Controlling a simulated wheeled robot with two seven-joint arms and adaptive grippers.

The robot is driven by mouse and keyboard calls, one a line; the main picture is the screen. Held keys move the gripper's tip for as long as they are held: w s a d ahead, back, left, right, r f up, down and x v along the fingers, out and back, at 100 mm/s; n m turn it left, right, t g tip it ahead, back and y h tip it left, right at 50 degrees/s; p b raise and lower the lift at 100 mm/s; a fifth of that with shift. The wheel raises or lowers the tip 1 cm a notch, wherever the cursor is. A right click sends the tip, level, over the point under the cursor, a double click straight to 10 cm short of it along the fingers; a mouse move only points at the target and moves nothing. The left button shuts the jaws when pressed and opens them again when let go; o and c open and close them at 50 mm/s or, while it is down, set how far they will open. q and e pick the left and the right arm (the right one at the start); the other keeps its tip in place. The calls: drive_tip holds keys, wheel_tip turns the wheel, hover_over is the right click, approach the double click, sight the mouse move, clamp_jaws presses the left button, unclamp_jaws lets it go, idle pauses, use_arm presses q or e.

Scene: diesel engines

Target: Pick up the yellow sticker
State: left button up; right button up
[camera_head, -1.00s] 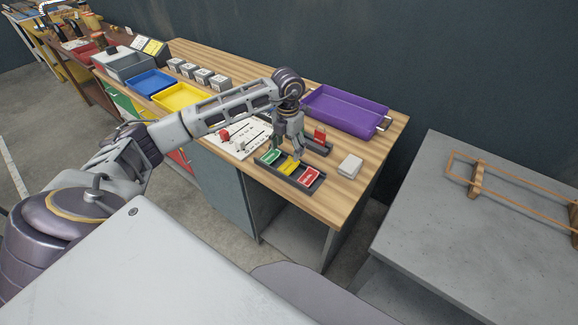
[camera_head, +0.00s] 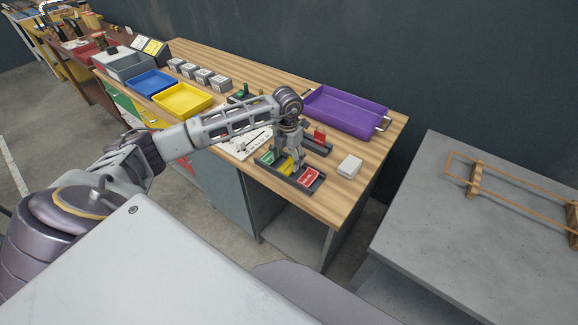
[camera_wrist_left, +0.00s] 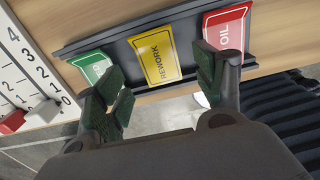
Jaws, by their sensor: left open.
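The yellow sticker (camera_wrist_left: 157,58), marked REWORK, lies in the middle slot of a dark tray (camera_wrist_left: 118,50). In the head view the yellow sticker (camera_head: 286,166) is partly hidden by my left gripper (camera_head: 292,166). A green sticker (camera_wrist_left: 92,66) lies on one side of it and a red sticker (camera_wrist_left: 227,25) on the other. In the left wrist view my left gripper (camera_wrist_left: 162,88) is open and empty, with one finger toward the green side and one over the red side. The yellow sticker shows between and beyond the fingertips. My right gripper does not show.
A purple tray (camera_head: 318,113) stands behind the sticker tray. A white block (camera_head: 349,167) sits to its right. A white numbered board (camera_wrist_left: 22,75) with red and white sliders lies to the left. Yellow (camera_head: 183,113) and blue (camera_head: 152,95) bins stand further left.

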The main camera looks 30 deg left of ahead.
sight(288, 168)
use_arm(q)
drive_tip(key=shift+f, duration=1.35)
drive_tip(key=shift+f, duration=0.25)
drive_tip(key=c, duration=0.8)
